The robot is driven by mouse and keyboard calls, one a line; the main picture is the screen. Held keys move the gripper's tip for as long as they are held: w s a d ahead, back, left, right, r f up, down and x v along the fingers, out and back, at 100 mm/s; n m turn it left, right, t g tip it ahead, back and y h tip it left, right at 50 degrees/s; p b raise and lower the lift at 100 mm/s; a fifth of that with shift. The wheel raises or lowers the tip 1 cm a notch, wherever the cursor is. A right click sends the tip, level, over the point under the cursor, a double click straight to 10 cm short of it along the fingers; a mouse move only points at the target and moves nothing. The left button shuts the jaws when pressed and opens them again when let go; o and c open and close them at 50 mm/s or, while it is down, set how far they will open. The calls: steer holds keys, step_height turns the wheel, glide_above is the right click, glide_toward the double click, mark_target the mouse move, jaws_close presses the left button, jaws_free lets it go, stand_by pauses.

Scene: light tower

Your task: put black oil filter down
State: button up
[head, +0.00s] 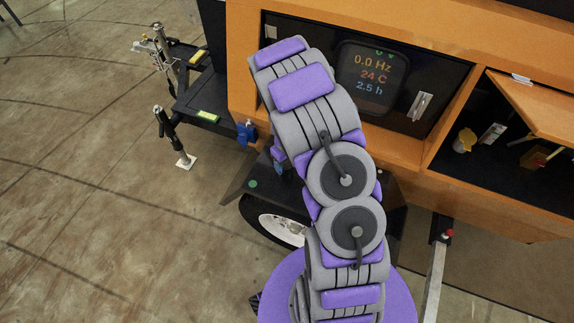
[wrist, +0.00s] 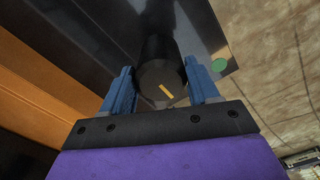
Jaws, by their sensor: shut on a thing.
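The black oil filter (wrist: 161,78) is a dark cylinder with a short yellow mark on its near end. In the wrist view it sits between the two blue fingers of my gripper (wrist: 160,88), which are shut on it. Beyond it is a dark, smooth surface (wrist: 112,48) with a green dot near its corner. I cannot tell whether the filter touches this surface. In the head view my arm hides the filter and most of the gripper. The dark fender (head: 238,183) with a green dot shows there beside the arm, above a wheel.
The orange light tower body (head: 412,160) stands behind my arm, with a display panel (head: 375,72). At right, an open compartment (head: 452,165) holds a yellow-topped item (head: 464,140). Stabiliser jacks (head: 172,135) stand at left. The concrete floor (head: 85,215) at left is clear.

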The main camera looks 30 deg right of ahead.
steer(key=shift+w+d+f, duration=0.1)
steer(key=shift+w+d, duration=0.3)
steer(key=shift+w, duration=0.2)
step_height(320, 180, down, 4)
steer(key=shift+w+r+b, duration=0.1)
steer(key=shift+r+b, duration=0.1)
steer(key=shift+b, duration=0.5)
steer(key=shift+r, duration=0.1)
steer(key=shift+c, duration=0.6)
steer(key=o, duration=1.4)
